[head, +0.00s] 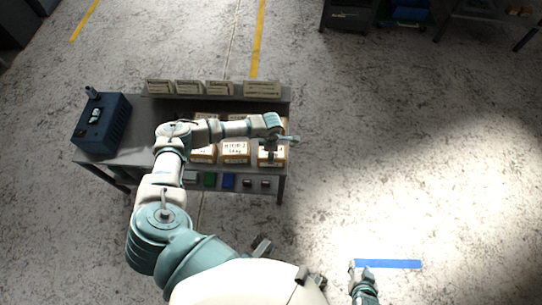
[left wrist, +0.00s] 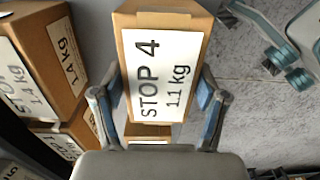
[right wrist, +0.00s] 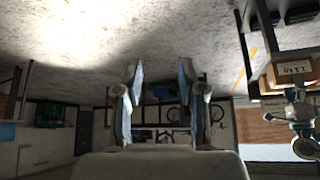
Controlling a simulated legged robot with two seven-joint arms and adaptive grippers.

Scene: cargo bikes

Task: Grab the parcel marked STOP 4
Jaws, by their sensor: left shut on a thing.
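The parcel marked STOP 4 (left wrist: 165,70), a brown box with a white label reading STOP 4 and 1.1 kg, fills the middle of the left wrist view. My left gripper (left wrist: 160,95) has a finger on each side of it and is shut on it. In the head view this parcel (head: 272,156) is at the right end of the shelf's box row, partly hidden by my left wrist. Whether it is clear of its support cannot be told. My right gripper (right wrist: 163,95) is open and empty, away from the table; it also shows above the floor in the head view (head: 359,268).
Other labelled parcels (head: 235,150) stand close to the left on the grey table (head: 130,150). One box (left wrist: 55,60) is beside the held parcel. A blue case (head: 101,124) sits at the table's left end. Sign cards (head: 262,88) line the back.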

